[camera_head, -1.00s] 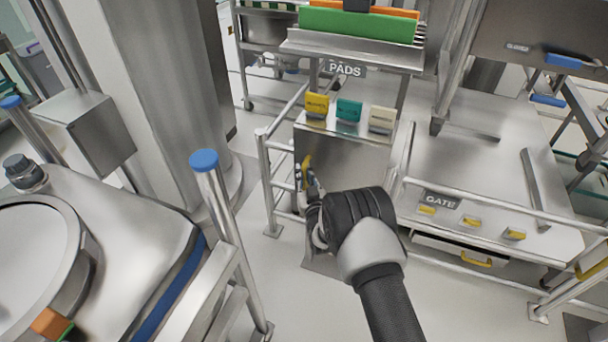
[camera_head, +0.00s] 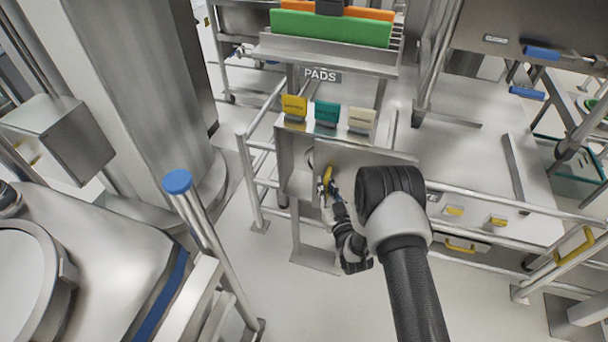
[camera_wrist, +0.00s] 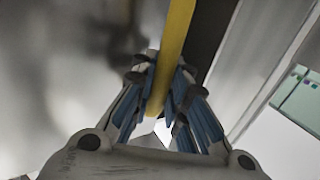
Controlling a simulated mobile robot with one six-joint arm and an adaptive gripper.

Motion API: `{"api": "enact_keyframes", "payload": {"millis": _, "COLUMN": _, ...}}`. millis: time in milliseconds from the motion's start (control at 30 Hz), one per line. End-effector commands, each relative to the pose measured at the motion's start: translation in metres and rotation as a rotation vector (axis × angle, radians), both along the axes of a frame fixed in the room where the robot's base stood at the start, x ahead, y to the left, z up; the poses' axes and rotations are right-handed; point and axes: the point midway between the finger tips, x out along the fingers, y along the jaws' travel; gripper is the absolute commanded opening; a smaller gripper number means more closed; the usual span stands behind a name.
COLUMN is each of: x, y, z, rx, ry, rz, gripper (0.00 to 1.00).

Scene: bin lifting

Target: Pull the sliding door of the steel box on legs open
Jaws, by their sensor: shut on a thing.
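The steel box on legs (camera_head: 296,172) stands in the middle of the head view, with several coloured pads on its top. My arm hides part of the door's lower right.
A steel rail (camera_head: 520,204) runs to the right of the box. A post with a blue cap (camera_head: 177,181) stands at the left front. Floor shows in front.

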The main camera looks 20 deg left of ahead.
Motion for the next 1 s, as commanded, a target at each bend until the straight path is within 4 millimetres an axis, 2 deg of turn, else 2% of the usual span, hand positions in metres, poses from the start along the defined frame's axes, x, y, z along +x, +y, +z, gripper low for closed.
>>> {"api": "enact_keyframes", "payload": {"millis": 33, "x": 0.000, "y": -0.015, "z": -0.001, "rx": -0.001, "ry": 0.003, "rz": -0.005, "gripper": 0.00}}
{"api": "enact_keyframes", "payload": {"millis": 100, "x": 0.000, "y": -0.029, "z": -0.001, "rx": 0.000, "ry": 0.002, "rz": -0.004, "gripper": 0.00}}
{"api": "enact_keyframes", "payload": {"millis": 300, "x": -0.001, "y": -0.057, "z": -0.002, "rx": 0.000, "ry": 0.002, "rz": 0.000, "gripper": 0.00}}
{"api": "enact_keyframes", "payload": {"millis": 500, "x": -0.001, "y": -0.066, "z": -0.002, "rx": -0.001, "ry": 0.002, "rz": 0.004, "gripper": 0.00}}
{"api": "enact_keyframes", "payload": {"millis": 800, "x": -0.002, "y": -0.066, "z": -0.002, "rx": -0.002, "ry": 0.002, "rz": 0.005, "gripper": 0.00}}
{"api": "enact_keyframes", "payload": {"millis": 833, "x": -0.002, "y": -0.066, "z": -0.002, "rx": -0.002, "ry": 0.002, "rz": 0.005, "gripper": 0.15}}
{"api": "enact_keyframes", "payload": {"millis": 1000, "x": -0.001, "y": -0.066, "z": -0.001, "rx": -0.001, "ry": 0.002, "rz": 0.004, "gripper": 0.26}}
